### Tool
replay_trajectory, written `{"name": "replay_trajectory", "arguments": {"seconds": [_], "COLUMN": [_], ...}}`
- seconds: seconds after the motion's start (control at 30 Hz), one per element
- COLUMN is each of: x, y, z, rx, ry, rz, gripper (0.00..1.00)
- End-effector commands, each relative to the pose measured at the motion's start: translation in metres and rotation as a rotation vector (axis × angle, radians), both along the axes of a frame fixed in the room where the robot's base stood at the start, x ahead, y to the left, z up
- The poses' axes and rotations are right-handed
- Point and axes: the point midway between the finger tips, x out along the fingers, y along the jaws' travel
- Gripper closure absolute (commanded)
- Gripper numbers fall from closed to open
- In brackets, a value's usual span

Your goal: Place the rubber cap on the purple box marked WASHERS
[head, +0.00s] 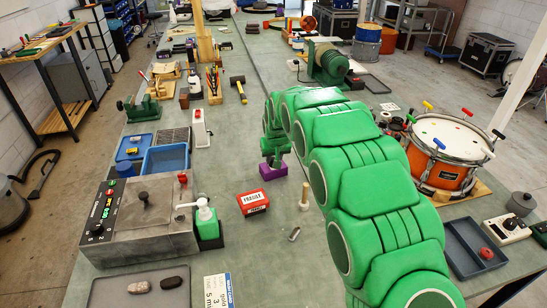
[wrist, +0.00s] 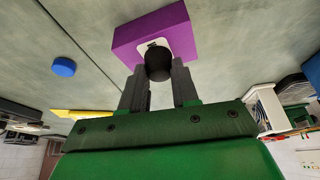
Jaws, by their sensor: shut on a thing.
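The purple box (head: 272,173) sits on the green bench, directly below my gripper (head: 275,158) in the head view. In the wrist view the purple box (wrist: 180,27) fills the top middle, with a white label (wrist: 143,46) partly hidden by the cap; its word is not readable. The dark round rubber cap (wrist: 158,62) is between the fingertips of my gripper (wrist: 159,84), which is shut on it. The cap overlaps the box's labelled face in that view. I cannot tell whether it touches the box. The cap is not distinguishable in the head view.
A red box marked FRAGILE (head: 253,201) lies left and nearer, with a wooden peg (head: 304,196) and small metal cylinder (head: 294,234) nearby. An orange drum (head: 444,172) stands to the right. A blue disc (wrist: 64,67) lies apart from the purple box.

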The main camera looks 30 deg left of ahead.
Motion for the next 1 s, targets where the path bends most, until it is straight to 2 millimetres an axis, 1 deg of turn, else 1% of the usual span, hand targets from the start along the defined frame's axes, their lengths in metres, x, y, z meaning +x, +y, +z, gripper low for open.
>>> {"name": "replay_trajectory", "arguments": {"seconds": [0.27, 0.3, 0.47, 0.77, 1.0], "x": [0.000, 0.000, 0.000, 0.000, -0.002], "y": [0.000, 0.000, 0.000, 0.000, -0.002], "z": [-0.001, -0.001, -0.001, 0.000, 0.010], "rx": [0.001, 0.001, 0.001, 0.001, 0.001], "ry": [-0.001, -0.001, -0.001, -0.001, -0.001], "rz": [0.000, 0.000, 0.000, 0.000, 0.000], "gripper": [0.98, 0.69, 0.45, 0.45, 0.45]}}
